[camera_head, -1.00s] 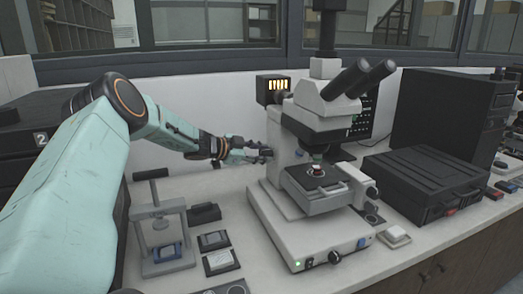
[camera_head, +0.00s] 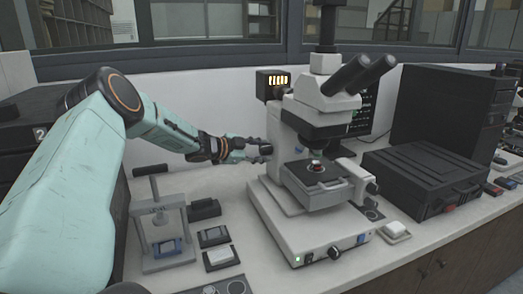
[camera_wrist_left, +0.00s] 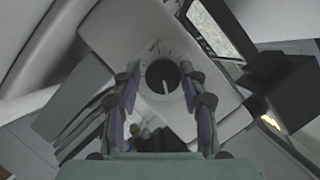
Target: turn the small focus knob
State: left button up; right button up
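The microscope (camera_head: 320,110) stands on the bench, a pale body with black eyepieces and a stage. My left gripper (camera_head: 266,150) reaches from the left to the side of its column. In the left wrist view a round dark knob (camera_wrist_left: 160,78) with a pale pointer line sits on a light grey face, with small marks around it. The left gripper's fingers (camera_wrist_left: 160,72) are apart, one on each side of the knob, with visible gaps. I cannot tell how far the fingertips are from the knob in depth. In the head view the gripper hides most of the knob. My right gripper is not in view.
A small press (camera_head: 170,262) stands in front of my left arm, with small trays (camera_head: 214,237) beside it. A black case (camera_head: 425,180) and dark cabinet (camera_head: 455,115) stand right of the microscope. A black lamp box (camera_head: 272,85) is behind it.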

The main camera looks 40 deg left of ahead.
pick_arm(q)
jog(key=shift+o, duration=1.2)
jog(key=shift+a, duration=0.1)
jog(key=shift+r, duration=0.15)
jog(key=shift+w+r, duration=0.1)
jog(key=shift+r, duration=0.15)
notch_tip(320, 180, up, 10)
jog(key=shift+f, duration=0.25)
